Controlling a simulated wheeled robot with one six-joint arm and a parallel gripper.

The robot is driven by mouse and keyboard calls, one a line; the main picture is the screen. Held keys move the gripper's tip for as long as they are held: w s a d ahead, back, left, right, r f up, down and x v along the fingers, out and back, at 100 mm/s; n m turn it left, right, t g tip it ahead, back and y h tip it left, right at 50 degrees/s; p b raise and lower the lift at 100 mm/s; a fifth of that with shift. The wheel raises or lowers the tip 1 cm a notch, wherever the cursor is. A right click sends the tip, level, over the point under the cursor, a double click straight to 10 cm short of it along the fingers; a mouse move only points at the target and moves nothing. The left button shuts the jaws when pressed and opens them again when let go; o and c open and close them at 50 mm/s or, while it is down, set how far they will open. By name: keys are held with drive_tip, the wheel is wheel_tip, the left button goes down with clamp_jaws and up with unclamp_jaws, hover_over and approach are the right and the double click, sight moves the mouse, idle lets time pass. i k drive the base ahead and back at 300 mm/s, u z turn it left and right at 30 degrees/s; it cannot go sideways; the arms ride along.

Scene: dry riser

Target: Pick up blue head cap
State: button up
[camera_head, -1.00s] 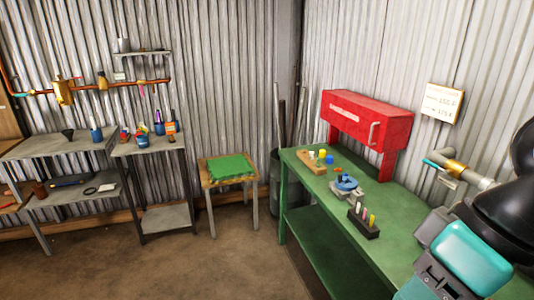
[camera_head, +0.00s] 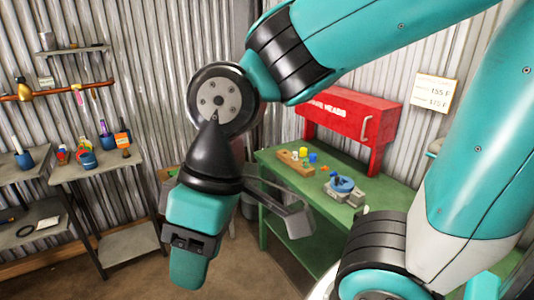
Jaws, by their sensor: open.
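A small blue piece (camera_head: 325,168), which looks like the blue head cap, stands on the green workbench (camera_head: 268,158). My gripper (camera_head: 242,245) hangs in front of the bench, left of and nearer than the pieces. Its jaws look apart with nothing between them.
A grey fixture with a blue round top (camera_head: 342,185) stands on the bench right of the pieces. A red cabinet (camera_head: 350,118) stands over the bench's back. Shelves (camera_head: 85,168) with bottles stand at the left. My arm hides part of the bench and the rack there.

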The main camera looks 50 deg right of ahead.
sight(313, 157)
drive_tip(key=i, duration=1.65)
drive_tip(key=z, duration=1.05)
drive_tip(key=i, duration=1)
drive_tip(key=z, duration=1.25)
drive_tip(key=i, duration=0.2)
drive_tip(key=z, duration=0.05)
